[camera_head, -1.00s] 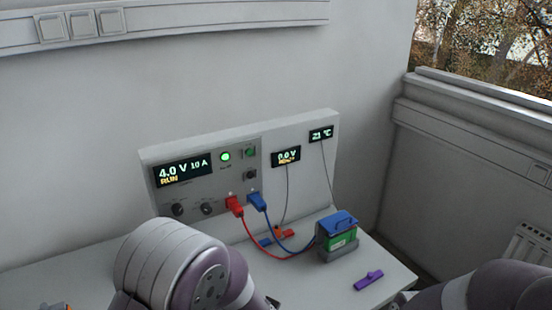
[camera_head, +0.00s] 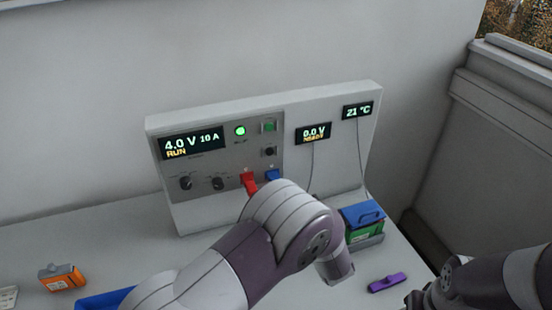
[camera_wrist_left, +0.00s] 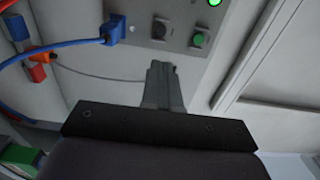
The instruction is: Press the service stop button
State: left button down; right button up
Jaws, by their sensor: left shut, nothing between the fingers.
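The cycler panel (camera_head: 215,195) stands on the bench. It carries a black button (camera_head: 269,151) under a green button (camera_head: 269,126); their labels are unreadable. The green lamp (camera_head: 240,130) is lit and the main display (camera_head: 192,143) reads 4.0 V, 10 A, RUN. In the left wrist view, my left gripper (camera_wrist_left: 163,68) is shut and empty, its tip a little short of the black button (camera_wrist_left: 160,28) and green button (camera_wrist_left: 200,38), apparently not touching. In the head view my left arm hides this gripper. My right arm shows at lower right, its fingers out of view.
Red plug (camera_head: 249,182) and blue plug (camera_head: 272,175) sit under the buttons, with cables partly behind my left arm. A boxed green-and-blue battery (camera_head: 364,222), a purple piece (camera_head: 387,282) and an orange box (camera_head: 62,278) are on the bench.

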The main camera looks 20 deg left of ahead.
pick_arm(q)
jog(key=p, duration=0.4)
send_near(270, 153)
jog(key=x, duration=0.6)
jog(key=shift+r, duration=0.2)
jog(key=shift+w+a, duration=0.2)
jog(key=shift+w+f, duration=0.15)
jog(key=shift+w, duration=0.05)
jog(key=shift+a, duration=0.1)
